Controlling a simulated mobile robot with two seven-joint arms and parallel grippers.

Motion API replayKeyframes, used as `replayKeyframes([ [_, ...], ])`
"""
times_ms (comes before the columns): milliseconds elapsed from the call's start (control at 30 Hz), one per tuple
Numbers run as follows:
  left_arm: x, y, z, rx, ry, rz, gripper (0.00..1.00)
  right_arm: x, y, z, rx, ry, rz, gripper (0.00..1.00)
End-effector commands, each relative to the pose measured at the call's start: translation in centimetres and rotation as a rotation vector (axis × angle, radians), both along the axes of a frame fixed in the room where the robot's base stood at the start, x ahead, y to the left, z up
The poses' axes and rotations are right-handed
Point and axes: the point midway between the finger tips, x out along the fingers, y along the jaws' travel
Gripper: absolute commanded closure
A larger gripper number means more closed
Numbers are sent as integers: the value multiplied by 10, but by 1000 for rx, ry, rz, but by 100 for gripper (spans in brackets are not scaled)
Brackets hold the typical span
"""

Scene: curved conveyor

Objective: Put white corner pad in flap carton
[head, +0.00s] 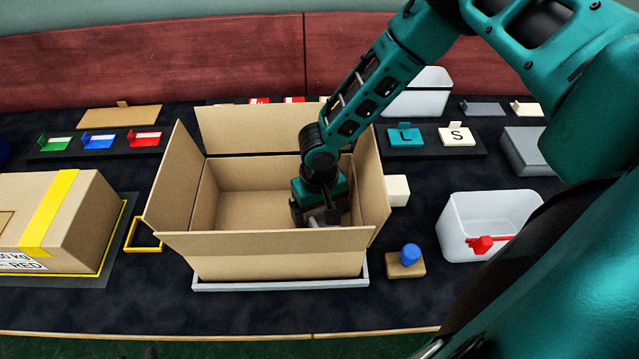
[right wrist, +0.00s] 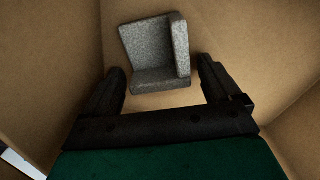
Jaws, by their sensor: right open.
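The flap carton (head: 280,255) stands open on the table, its flaps raised and spread. My right gripper (head: 322,216) reaches down inside the carton at its right side, partly hidden by the front flap. In the right wrist view my right gripper (right wrist: 163,95) is open, one dark finger on each side. The corner pad (right wrist: 150,78), a speckled greyish-white piece with upright walls, lies inside the carton just beyond and between the fingertips, with gaps to both fingers. My left gripper is not in view.
The carton sits on a pale tray (head: 280,285). A closed box with yellow tape (head: 60,215) is at left. At right are a white block (head: 398,190), a blue-knobbed wooden piece (head: 406,268) and a white bin (head: 490,222). Label holders (head: 98,142) line the back.

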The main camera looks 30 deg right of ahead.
Motion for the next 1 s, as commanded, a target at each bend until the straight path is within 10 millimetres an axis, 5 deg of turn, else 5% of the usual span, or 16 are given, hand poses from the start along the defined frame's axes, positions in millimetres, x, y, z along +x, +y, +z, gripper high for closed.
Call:
replayKeyframes([
  [300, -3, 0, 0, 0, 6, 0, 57, 0, 0, 7, 0, -1, -1, 10],
  [800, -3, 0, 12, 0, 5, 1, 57, 1, 0, 103, 2, -2, -2, 10],
  [1000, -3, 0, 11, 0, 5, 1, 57, 0, 0, 121, 0, 0, -1, 10],
])
